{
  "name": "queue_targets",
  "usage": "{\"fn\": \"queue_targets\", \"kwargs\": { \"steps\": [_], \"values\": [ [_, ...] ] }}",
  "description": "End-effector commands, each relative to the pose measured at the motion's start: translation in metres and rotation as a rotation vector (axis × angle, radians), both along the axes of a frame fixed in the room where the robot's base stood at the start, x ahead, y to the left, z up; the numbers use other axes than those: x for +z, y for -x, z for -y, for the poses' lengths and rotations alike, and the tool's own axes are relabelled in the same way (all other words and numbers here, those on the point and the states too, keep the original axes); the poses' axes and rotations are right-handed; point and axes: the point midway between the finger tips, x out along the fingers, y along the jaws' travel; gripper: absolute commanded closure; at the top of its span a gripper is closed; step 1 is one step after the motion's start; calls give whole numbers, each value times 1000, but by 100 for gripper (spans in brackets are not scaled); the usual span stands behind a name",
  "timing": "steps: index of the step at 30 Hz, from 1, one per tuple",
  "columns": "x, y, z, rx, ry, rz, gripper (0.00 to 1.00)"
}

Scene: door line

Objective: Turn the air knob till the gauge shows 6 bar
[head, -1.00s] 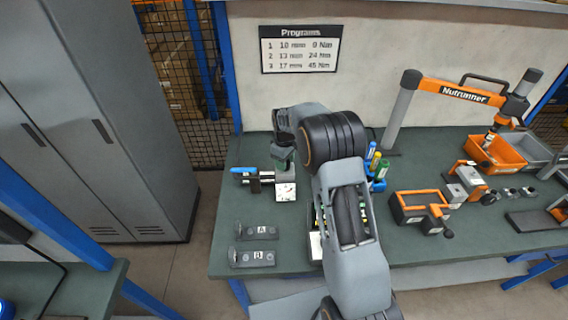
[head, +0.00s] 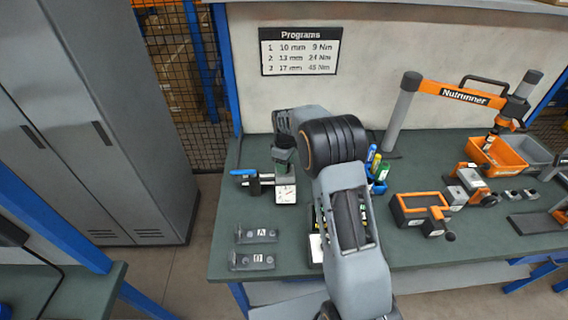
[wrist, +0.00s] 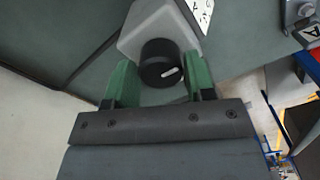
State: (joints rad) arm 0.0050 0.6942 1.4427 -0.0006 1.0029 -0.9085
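The air knob (wrist: 161,65) is a round black knob with a white pointer mark, on a light grey housing (wrist: 150,28) in the wrist view. My gripper (wrist: 159,74) is open, with one green finger on each side of the knob and a gap showing on both sides. In the head view my gripper (head: 283,158) points down over the air unit, hiding the knob. The white gauge (head: 286,194) sits just in front of it; its needle is too small to read. A blue lever (head: 243,172) is on the unit's left.
Two grey brackets marked A (head: 258,234) and B (head: 253,261) lie on the green bench in front. A blue cup of markers (head: 377,184) stands to the right, close to my arm. An orange frame (head: 420,207) lies further right.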

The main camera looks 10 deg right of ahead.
Motion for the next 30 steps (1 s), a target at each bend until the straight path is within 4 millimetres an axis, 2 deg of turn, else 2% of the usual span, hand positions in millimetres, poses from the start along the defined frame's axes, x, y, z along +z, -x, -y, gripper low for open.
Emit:
{"fn": "queue_targets", "kwargs": {
  "steps": [1,6,13,17,20,30],
  "values": [
    [0,0,0,0,0,0,45],
    [0,0,0,0,-1,-1,30],
    [0,0,0,0,-1,-1,30],
    [9,0,0,0,-1,1,30],
    [24,-1,0,0,0,3,30],
    [93,-1,0,0,0,3,30]
  ]
}}
